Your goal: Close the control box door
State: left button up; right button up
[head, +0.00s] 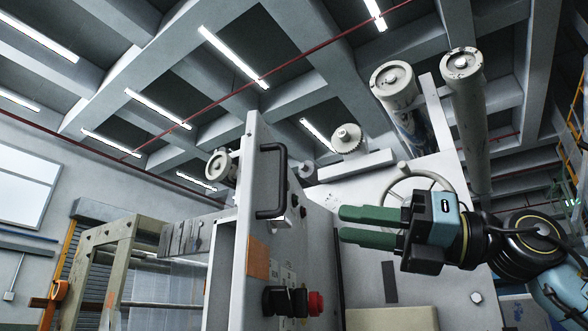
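The control box door (262,222) is a tall pale grey panel in the middle of the head view, seen at a steep angle. A black bar handle (282,182) is on its right-facing side. Lower on that side are an orange label (258,258), black knobs and a red button (316,303). The door appears to stand ajar, but its hinge line and how far it is open are not clear. My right gripper (342,225) is right of the door and handle, apart from both in the picture. Its two green fingers point left with an empty gap between them. My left gripper is not in view.
A grey handwheel (418,182) and a pale machine panel (455,285) are behind my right gripper. Rollers (394,84) rise above. A worn frame (122,270) with clear sheeting stands left of the door. Open space lies between the handle and my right fingertips.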

jog(key=s+d+r+n+t+h, duration=0.2)
jog(key=s+d+r+t+h, duration=0.15)
jog(key=s+r, duration=0.35)
jog(key=s+p+x, duration=0.1)
jog(key=p+x, duration=0.2)
jog(key=x, duration=1)
jog(key=shift+a+f, duration=0.4)
jog(key=shift+f, duration=0.2)
jog(key=shift+w+h, duration=0.1)
jog(key=shift+h, duration=0.15)
grip_shut()
